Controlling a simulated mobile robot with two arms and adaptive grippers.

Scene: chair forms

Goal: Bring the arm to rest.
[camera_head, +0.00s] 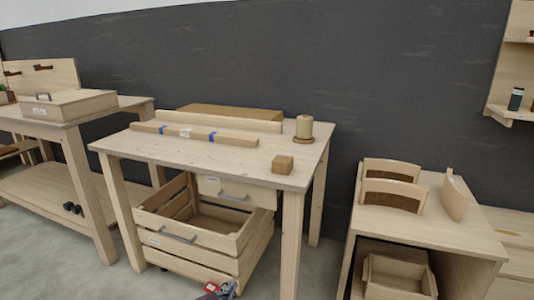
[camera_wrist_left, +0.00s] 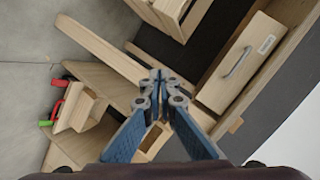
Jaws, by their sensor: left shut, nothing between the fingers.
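My left gripper (camera_wrist_left: 158,78) shows in the left wrist view with its blue-grey fingers brought together and nothing between them. It is in front of wooden furniture and touches nothing that I can make out. In the head view, only a small part of a gripper (camera_head: 222,290) shows at the bottom edge, in front of the open crate drawer. My right gripper does not show.
A wooden table (camera_head: 240,158) stands ahead, with a long strip, a small block (camera_head: 283,164) and a spool (camera_head: 304,128) on top. An open slatted drawer (camera_head: 190,238) juts out below. A shelf unit (camera_head: 430,225) stands right, a workbench (camera_head: 70,112) left. Grey floor lies between.

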